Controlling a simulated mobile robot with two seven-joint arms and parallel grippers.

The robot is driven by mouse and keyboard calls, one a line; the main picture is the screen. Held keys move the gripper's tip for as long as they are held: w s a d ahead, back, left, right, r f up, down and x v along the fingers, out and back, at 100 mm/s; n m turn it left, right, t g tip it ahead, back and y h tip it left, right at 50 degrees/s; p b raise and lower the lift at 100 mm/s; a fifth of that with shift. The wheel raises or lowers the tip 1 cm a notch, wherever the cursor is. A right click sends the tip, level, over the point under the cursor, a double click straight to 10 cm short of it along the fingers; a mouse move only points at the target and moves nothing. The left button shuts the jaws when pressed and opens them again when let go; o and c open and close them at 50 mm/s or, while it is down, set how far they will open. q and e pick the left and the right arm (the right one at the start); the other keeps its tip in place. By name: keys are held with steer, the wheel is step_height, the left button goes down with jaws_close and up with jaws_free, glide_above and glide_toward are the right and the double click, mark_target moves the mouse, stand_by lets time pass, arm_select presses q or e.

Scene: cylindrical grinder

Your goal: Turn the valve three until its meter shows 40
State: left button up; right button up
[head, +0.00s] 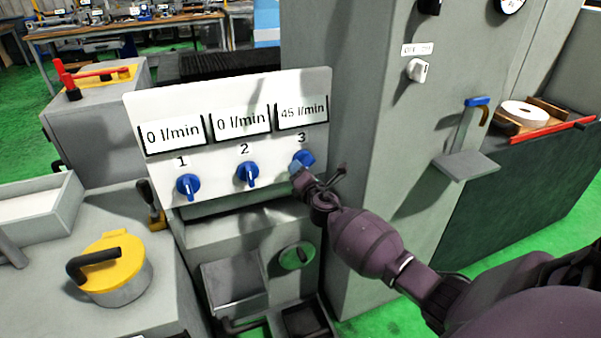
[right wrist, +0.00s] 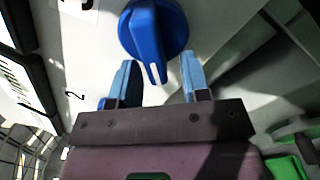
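Valve three is a blue knob (head: 305,158) under the number 3 on a white panel (head: 225,176). Its meter (head: 302,113) reads 45 l/min. My right gripper (head: 298,168) is at this knob and partly covers it. In the right wrist view, the blue knob (right wrist: 153,30) is just ahead of my right gripper (right wrist: 158,75). Its two light-blue fingers are apart, one on each side of the knob's handle end. I cannot tell whether they touch it. My left gripper is not in view.
Valve one (head: 188,186) and valve two (head: 248,175) sit left on the same panel; their meters read 0 l/min. A grey cabinet (head: 350,150) rises to the right of the panel. A yellow-lidded pot (head: 112,265) stands at the lower left.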

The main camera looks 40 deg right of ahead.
steer(key=p+v, duration=0.1)
steer(key=v, duration=1)
steer(key=shift+p, duration=0.3)
steer(key=shift+w, duration=0.1)
